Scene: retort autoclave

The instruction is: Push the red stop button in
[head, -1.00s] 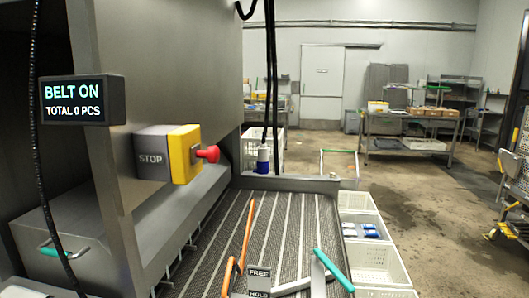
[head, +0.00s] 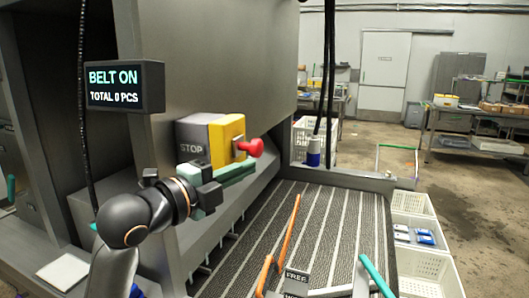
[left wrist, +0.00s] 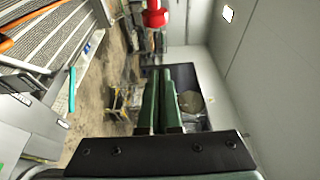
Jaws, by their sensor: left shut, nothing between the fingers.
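The red stop button (head: 256,147) sticks out on its stem from the right side of a yellow box (head: 228,138), behind which is a grey block marked STOP (head: 192,140). My left gripper (head: 250,170) is shut and empty, its green fingers pointing right just below the button in the head view. In the left wrist view the shut fingers (left wrist: 158,78) point up the picture, and the red button (left wrist: 155,16) shows beyond their tips with a visible gap. My right gripper is in neither view.
A display (head: 125,87) above the button reads BELT ON, TOTAL 0 PCS. A ribbed belt (head: 300,225) runs below, with an orange bar (head: 284,245) and a FREE/HOLD sign (head: 296,277). White crates (head: 425,265) stand along its right side. A black cable (head: 79,110) hangs at left.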

